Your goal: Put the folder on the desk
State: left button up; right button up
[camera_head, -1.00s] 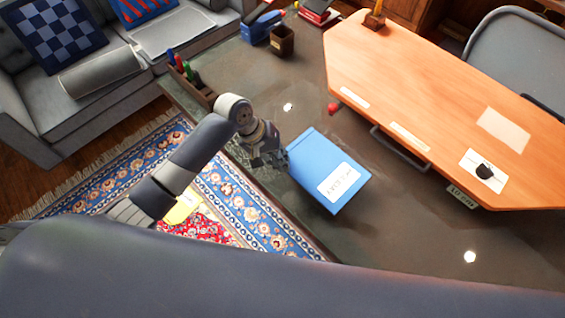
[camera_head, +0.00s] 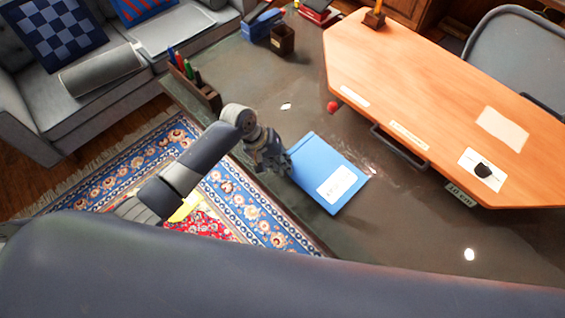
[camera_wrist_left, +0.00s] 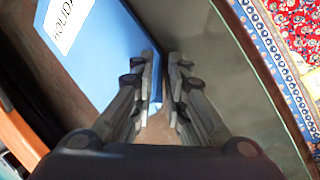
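The blue folder (camera_head: 322,170) with a white label lies on the dark desk top (camera_head: 400,235), close to the desk's near left edge. It looks flat on the surface. My left gripper (camera_head: 283,163) is at the folder's left corner. In the left wrist view the folder (camera_wrist_left: 95,60) passes behind one finger, and its edge shows between the fingertips (camera_wrist_left: 160,82). The fingers are narrowly parted, with a slim gap beside the folder edge. Part of the folder is hidden by the finger. My right gripper is not in view.
A raised wooden panel (camera_head: 440,100) stands on the desk's far right side. A pen holder (camera_head: 195,85), a dark cup (camera_head: 282,40) and a small red object (camera_head: 333,107) are also on the desk. A patterned rug (camera_head: 240,205) lies below. Bare desk surface surrounds the folder.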

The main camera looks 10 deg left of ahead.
pick_arm(q)
jog(key=v, duration=1.2)
jog(key=shift+r+b, duration=0.2)
jog(key=shift+b, duration=0.1)
